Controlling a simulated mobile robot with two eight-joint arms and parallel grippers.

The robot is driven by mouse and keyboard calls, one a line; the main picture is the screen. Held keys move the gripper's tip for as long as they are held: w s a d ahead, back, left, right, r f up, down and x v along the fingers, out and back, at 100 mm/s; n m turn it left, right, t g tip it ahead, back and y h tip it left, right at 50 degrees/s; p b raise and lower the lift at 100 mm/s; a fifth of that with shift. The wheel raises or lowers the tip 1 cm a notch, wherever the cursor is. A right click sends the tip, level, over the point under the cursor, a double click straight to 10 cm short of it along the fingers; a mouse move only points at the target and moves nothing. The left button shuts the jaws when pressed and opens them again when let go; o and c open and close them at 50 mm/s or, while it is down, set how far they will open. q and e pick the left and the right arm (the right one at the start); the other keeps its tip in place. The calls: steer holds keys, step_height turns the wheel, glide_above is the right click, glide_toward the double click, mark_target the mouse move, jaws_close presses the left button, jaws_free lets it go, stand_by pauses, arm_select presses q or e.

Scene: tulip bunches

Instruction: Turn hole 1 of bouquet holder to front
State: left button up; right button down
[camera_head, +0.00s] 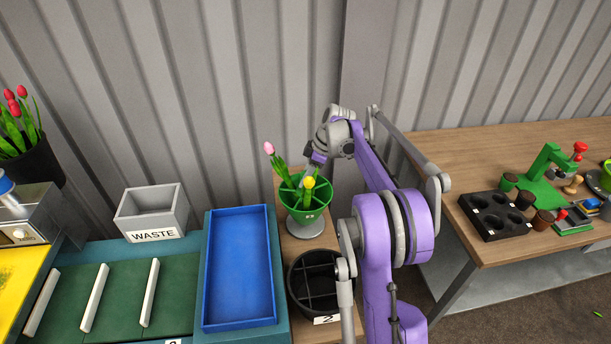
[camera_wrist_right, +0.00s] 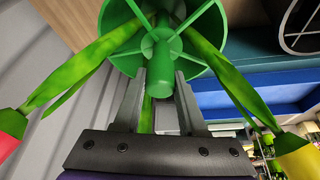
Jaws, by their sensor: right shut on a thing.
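The green bouquet holder (camera_head: 300,217) is a cone-shaped cup with divided compartments on a round grey base. A small pale mark, too small to read, shows on its front wall. A pink tulip (camera_head: 268,148) leans out at the left and a yellow tulip (camera_head: 309,182) stands nearer the front. My right gripper (camera_head: 306,172) comes down over the holder from above. In the right wrist view its fingers (camera_wrist_right: 160,102) are shut on the holder's central post (camera_wrist_right: 160,52), between the two tulips' stems. My left gripper is out of view.
A black divided bin (camera_head: 300,262) labelled 2 stands just in front of the holder. A blue tray (camera_head: 240,322) lies to the left, beside a grey WASTE box (camera_head: 129,224). The right table (camera_head: 455,160) bears a black holed tray (camera_head: 485,232) and green tools.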

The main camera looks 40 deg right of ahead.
steer(key=shift+c, duration=2.3)
jaws_free()
steer(key=v, duration=1)
steer(key=shift+d+r, duration=0.15)
steer(key=shift+r, duration=0.2)
steer(key=shift+s, duration=0.15)
